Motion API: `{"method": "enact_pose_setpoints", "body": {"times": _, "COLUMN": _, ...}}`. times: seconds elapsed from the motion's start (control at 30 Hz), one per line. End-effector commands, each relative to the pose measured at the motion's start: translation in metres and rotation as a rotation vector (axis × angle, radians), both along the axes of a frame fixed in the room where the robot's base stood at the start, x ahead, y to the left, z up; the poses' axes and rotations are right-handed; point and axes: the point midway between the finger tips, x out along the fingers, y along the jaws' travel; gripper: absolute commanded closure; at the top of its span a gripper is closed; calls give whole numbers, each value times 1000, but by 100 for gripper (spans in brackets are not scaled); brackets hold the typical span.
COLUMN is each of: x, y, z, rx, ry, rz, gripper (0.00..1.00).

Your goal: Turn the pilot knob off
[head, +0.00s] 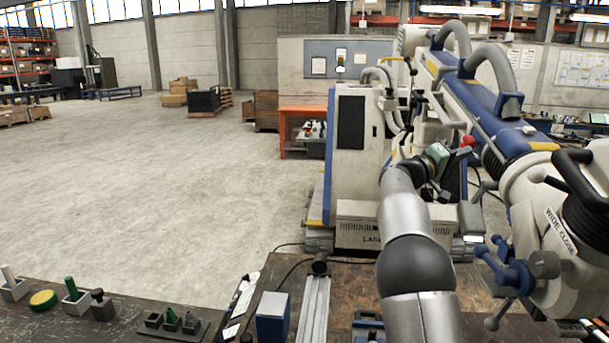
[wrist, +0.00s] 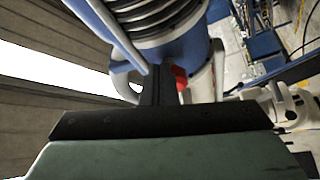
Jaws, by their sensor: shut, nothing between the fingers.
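My gripper (head: 452,149) is at the end of my raised arm, in front of the white and blue microscope arm machine. In the wrist view its dark fingers (wrist: 158,86) are together, with nothing between them. A small red knob (head: 467,140) shows just right of the fingers in the head view. A red part (wrist: 180,78) also shows right beside the fingers in the wrist view. I cannot tell whether it touches them. No label marks either red part as the pilot knob, and the fingers hide some of what lies behind.
The large microscope arm (head: 480,105) slopes down to the right, close to my gripper. A blue clamp handle (head: 512,275) and the head marked "WIDE CLOSE" stand at the right. A dark bench (head: 180,300) with small holders is in front. The floor at left is open.

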Motion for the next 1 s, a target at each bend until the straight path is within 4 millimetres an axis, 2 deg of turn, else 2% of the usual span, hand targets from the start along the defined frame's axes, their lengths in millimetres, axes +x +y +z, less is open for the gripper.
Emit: {"method": "enact_pose_setpoints", "body": {"times": 1.0, "x": 5, "y": 0, "z": -6, "rx": 0, "ry": 0, "rz": 2, "gripper": 100}}
